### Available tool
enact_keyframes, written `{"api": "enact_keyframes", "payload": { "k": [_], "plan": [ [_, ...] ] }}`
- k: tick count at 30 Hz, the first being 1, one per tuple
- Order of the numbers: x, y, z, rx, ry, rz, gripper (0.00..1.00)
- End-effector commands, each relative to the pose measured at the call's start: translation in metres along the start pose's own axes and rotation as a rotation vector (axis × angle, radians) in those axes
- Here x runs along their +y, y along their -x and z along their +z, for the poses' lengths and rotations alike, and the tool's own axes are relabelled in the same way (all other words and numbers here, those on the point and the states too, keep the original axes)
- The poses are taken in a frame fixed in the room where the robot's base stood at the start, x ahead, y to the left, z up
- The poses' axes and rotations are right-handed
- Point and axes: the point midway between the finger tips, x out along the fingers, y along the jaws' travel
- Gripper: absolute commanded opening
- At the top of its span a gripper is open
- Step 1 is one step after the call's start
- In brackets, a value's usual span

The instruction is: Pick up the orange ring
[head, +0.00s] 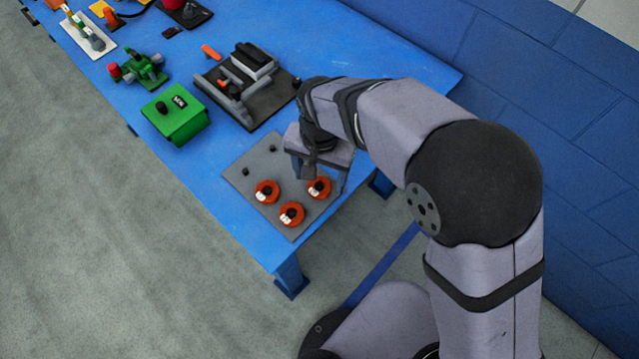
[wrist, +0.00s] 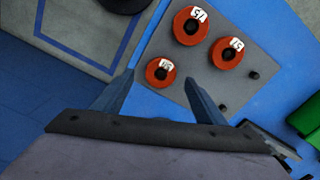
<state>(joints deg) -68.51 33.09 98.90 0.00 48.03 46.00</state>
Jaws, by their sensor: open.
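Three orange rings with white labels sit around black pegs on a grey plate (head: 258,155). In the head view they are the right ring (head: 324,193), the front ring (head: 292,221) and the left ring (head: 262,186). The wrist view shows the near ring (wrist: 154,80), the upper ring (wrist: 180,30) and the right ring (wrist: 236,60); the labels are too small to read surely. My gripper (head: 318,176) is open and empty above the right ring. In the wrist view the near ring shows between the fingertips (wrist: 158,78); I cannot tell its height above them.
Bare black pegs (head: 245,171) stand at the plate's far side. A green box (head: 183,122) and a black panel with grey blocks (head: 270,104) lie beyond the plate on the blue table (head: 215,225). The table's front corner is close to the plate.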

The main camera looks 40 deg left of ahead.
Motion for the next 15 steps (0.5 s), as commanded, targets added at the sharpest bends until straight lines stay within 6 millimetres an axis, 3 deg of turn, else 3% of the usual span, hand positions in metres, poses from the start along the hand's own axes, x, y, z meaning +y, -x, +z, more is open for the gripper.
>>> {"api": "enact_keyframes", "payload": {
  "k": [6,15],
  "plan": [
    [0.0,-0.024,0.002,-0.002,0.0,0.002,0.65],
    [-0.001,-0.03,0.001,0.0,0.0,0.0,0.65]
  ]
}}
